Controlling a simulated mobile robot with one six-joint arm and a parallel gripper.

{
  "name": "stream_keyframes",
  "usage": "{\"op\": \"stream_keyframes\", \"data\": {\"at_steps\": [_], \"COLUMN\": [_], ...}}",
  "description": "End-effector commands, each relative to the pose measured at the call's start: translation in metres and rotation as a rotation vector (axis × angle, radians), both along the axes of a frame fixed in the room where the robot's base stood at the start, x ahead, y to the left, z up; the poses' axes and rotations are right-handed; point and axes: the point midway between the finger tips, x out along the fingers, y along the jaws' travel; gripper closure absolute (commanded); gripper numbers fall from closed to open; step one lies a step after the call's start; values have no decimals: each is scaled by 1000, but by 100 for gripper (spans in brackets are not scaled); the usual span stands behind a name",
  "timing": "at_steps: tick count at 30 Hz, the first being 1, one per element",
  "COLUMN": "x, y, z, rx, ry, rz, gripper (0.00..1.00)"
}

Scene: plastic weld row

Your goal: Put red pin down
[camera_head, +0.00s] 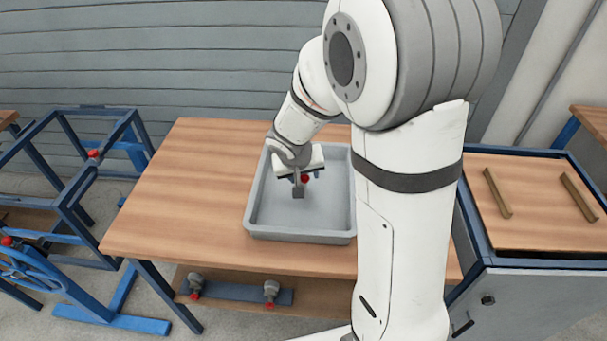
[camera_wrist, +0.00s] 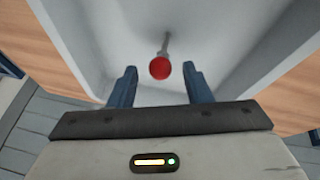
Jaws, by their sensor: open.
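The red pin has a round red head and a thin grey shaft. In the wrist view the red pin (camera_wrist: 160,68) lies in the grey tray, its head between and slightly beyond my two blue fingertips. My gripper (camera_wrist: 158,75) is open, with a gap on both sides of the head. In the head view my gripper (camera_head: 301,182) is low over the grey tray (camera_head: 262,232), and the red head (camera_head: 305,179) shows beside it. Part of the pin and the fingers are hidden there by my wrist.
The tray stands on a wooden table (camera_head: 190,200). Clamps with red tips (camera_head: 270,290) sit on the shelf below. A blue frame (camera_head: 75,200) stands left. A wood-topped cabinet (camera_head: 530,220) with two bars stands right. The table left of the tray is clear.

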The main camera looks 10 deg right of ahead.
Motion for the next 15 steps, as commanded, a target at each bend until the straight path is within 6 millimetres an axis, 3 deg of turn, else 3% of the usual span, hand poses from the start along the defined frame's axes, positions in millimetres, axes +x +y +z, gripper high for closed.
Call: {"op": "stream_keyframes", "data": {"at_steps": [9,15], "x": [-24,-36], "y": [17,24], "z": [66,92], "rx": [2,1], "ry": [-7,-4], "rz": [2,2], "gripper": [55,55]}}
